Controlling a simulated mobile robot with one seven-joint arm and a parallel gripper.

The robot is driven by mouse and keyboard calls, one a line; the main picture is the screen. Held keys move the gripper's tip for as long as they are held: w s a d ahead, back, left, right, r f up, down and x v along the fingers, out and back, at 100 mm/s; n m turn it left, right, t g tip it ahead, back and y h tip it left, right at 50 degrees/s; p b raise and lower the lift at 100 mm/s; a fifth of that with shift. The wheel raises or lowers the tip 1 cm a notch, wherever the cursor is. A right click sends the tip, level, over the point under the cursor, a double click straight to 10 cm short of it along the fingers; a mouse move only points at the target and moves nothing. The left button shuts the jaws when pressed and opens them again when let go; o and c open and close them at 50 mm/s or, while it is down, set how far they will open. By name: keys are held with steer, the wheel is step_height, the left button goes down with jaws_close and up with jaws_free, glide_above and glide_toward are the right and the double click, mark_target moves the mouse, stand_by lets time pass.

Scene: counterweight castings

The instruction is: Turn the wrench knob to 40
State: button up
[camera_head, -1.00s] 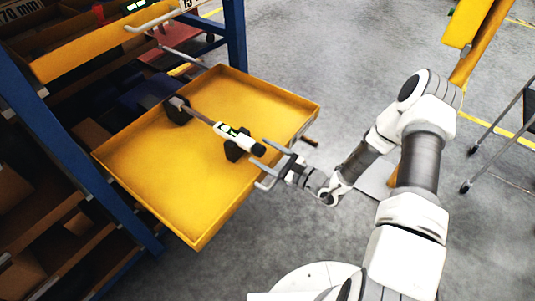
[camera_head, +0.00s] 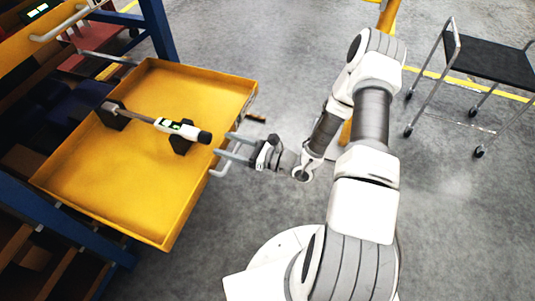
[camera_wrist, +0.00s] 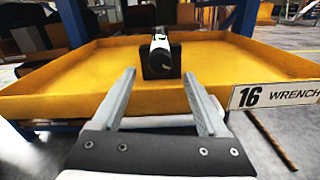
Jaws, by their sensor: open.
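The torque wrench (camera_head: 155,121) lies across black supports in the open yellow drawer (camera_head: 110,185). It has a grey shaft, a white body with a small green-lit display (camera_head: 174,126), and a black end knob (camera_head: 205,137) pointing toward my gripper. My gripper (camera_head: 226,147) is open and empty, at the drawer's front edge, just short of the knob. In the wrist view the wrench (camera_wrist: 160,45) shows end-on, ahead of and between my gripper's fingers (camera_wrist: 165,95). The display value and the knob's scale are too small to read.
A label reading "16 WRENCH" (camera_wrist: 285,94) is on the drawer front, beside a handle (camera_head: 220,168). Blue rack posts (camera_head: 158,30) stand behind and left. A black-topped cart (camera_head: 485,58) stands at right.

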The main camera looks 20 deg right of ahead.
steer(key=s+d+n+p, duration=0.6)
steer(key=s+d, duration=0.1)
steer(key=d, duration=0.2)
steer(key=shift+s+d+r, duration=0.15)
steer(key=shift+s+d, duration=0.05)
stand_by(0.3)
steer(key=shift+a, duration=0.15)
